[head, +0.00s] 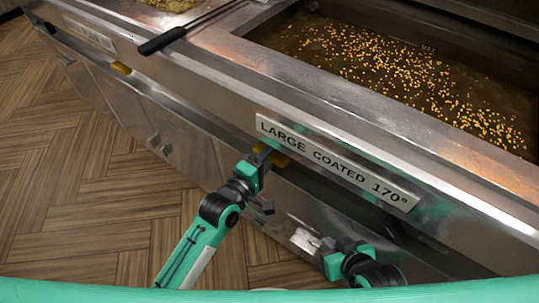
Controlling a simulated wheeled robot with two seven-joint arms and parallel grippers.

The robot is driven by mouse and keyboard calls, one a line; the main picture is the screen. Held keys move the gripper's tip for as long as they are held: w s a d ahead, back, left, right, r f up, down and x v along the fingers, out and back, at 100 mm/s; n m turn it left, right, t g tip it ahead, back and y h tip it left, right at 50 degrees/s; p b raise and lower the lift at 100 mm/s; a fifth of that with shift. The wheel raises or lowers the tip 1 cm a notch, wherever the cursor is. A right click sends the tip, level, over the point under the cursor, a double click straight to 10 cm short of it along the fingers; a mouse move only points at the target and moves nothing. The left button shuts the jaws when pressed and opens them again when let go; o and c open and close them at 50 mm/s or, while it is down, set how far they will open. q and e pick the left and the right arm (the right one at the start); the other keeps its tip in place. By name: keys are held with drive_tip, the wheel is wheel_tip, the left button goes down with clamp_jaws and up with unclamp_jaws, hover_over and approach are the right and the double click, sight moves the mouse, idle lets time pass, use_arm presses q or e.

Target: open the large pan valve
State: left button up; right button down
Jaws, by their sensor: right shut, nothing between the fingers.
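The large pan valve's yellow handle (279,160) shows under the front ledge, just below the left end of the "LARGE COATED 170°" sign (335,160). My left gripper (262,155) is right at the handle and covers part of it. Whether it touches or grips the handle cannot be told, and its fingers are too small and dark to read. My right gripper (335,245) is shut and empty, low in front of the cabinet, below the sign and apart from the handle. The large pan (420,85) holds dark oil with many golden crumbs.
A second yellow handle (121,68) sits under the ledge further left, below another sign (90,36). A black-handled tool (165,40) lies across the steel rim and overhangs the front. A white item (305,240) shows low near my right gripper. The wood floor (70,180) at left is clear.

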use_arm(q)
drive_tip(key=shift+c, duration=0.2)
clamp_jaws()
drive_tip(key=m+p, duration=0.3)
drive_tip(key=p, duration=0.1)
drive_tip(key=shift+r+m, duration=0.1)
drive_tip(key=shift+m, duration=0.2)
use_arm(e)
drive_tip(key=s+d+r+g+h, duration=0.2)
drive_tip(key=s+d+g, duration=0.2)
drive_tip(key=d, duration=0.2)
use_arm(q)
drive_tip(key=m+p, duration=0.4)
drive_tip(key=m, duration=0.1)
drive_tip(key=shift+m+p, duration=0.3)
drive_tip(key=shift+m, duration=0.1)
drive_tip(key=m+p, duration=0.3)
drive_tip(key=m, duration=0.3)
drive_tip(key=shift+m+p, duration=0.65)
drive_tip(key=shift+m, duration=0.75)
use_arm(e)
wheel_tip(320, 180, down, 23)
drive_tip(key=s+d+g, duration=0.1)
drive_tip(key=s+g, duration=0.1)
drive_tip(key=shift+s+m+h, duration=0.3)
drive_tip(key=shift+s+h, duration=0.05)
drive_tip(key=shift+h, duration=0.05)
drive_tip(key=shift+f, duration=0.2)
